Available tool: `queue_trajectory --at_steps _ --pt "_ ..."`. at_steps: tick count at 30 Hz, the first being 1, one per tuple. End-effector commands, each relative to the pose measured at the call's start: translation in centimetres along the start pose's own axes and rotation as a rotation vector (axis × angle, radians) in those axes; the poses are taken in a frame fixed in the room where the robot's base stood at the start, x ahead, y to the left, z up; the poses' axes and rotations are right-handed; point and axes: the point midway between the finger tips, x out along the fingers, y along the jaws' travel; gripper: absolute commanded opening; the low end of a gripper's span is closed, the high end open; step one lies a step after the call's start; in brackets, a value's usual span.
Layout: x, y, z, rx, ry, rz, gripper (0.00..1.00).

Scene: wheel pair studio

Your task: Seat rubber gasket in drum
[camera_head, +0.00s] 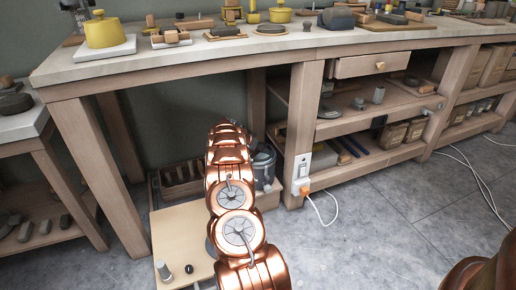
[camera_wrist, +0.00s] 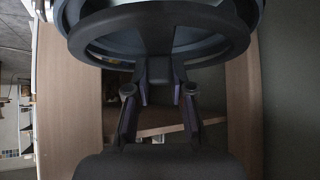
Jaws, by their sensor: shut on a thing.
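In the wrist view, my gripper (camera_wrist: 160,85) points up the picture. Its two fingers are shut on a dark stem or tab that joins a wide black rubber ring, the gasket (camera_wrist: 236,46). A blue-grey round rim, seemingly the drum (camera_wrist: 259,12), shows just behind and around the gasket at the top. I cannot tell whether the gasket touches it or is inside it. In the head view, the grey drum (camera_head: 266,162) stands low under the workbench, partly hidden by my copper arm. My gripper and the gasket are hidden behind the arm there.
The wooden workbench (camera_head: 180,62) spans above, with yellow pots (camera_head: 102,33) and boards on top. A bench leg (camera_head: 301,130) with a socket and plug (camera_head: 301,186) stands right of the drum. A divided wooden crate (camera_head: 180,183) is on its left. White cables cross the open floor at right.

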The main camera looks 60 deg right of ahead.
Motion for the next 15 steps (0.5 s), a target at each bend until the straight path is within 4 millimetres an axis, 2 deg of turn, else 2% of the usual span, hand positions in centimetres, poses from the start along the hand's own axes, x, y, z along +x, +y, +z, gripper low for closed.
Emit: queue_trajectory --at_steps 15 --pt "1.07 -0.06 1.13 -0.001 0.000 -0.001 0.00"
